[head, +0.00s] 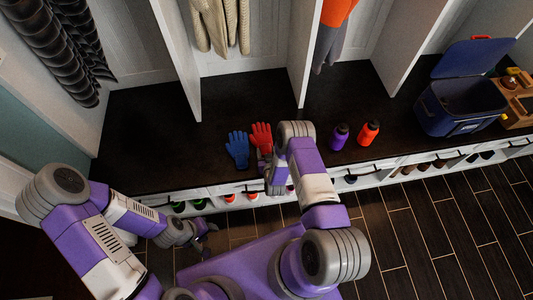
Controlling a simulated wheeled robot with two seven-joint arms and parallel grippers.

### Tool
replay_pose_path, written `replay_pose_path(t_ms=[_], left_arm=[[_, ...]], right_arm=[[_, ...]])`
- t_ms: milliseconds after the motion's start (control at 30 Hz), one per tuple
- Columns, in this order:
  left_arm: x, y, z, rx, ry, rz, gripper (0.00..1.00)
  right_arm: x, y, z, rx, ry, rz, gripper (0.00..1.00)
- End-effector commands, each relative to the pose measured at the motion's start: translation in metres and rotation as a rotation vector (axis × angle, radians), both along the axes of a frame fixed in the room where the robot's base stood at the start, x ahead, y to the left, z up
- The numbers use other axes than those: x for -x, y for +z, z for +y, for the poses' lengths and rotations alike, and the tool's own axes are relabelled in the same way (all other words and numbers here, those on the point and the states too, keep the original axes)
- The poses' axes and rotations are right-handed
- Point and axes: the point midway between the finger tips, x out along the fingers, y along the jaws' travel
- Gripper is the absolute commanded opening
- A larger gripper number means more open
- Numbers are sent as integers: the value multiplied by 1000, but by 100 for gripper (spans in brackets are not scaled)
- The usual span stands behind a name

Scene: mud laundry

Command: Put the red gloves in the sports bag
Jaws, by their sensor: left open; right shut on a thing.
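The red gloves (261,134) lie on the dark bench top, palm end toward me, just right of a pair of blue gloves (237,149). My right gripper (264,156) is at the near end of the red gloves and is shut on them; its arm partly hides the grip. My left gripper (208,229) is open and empty, low in front of the bench, away from the gloves. I cannot make out a sports bag in this view.
Farther right are an open blue cooler (462,107) and a wooden crate (517,98). White dividers (304,50) rise from the bench. Its left part is clear.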

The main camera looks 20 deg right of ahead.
Motion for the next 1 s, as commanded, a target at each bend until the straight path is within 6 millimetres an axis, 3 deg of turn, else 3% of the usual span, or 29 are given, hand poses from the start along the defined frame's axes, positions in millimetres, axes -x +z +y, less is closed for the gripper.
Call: replay_pose_path(t_ms=[300,333,467,867,1000], left_arm=[[0,-4,0,0,0,0,43],[0,-3,0,0,0,0,43],[0,-2,0,0,0,0,43],[0,4,0,0,0,0,43],[0,11,0,0,0,0,43]], right_arm=[[-1,-3,0,0,1,-1,31],[0,-2,0,0,1,0,66],[0,-1,0,0,1,0,86],[0,4,0,0,1,0,87],[22,13,6,-1,2,4,87]])
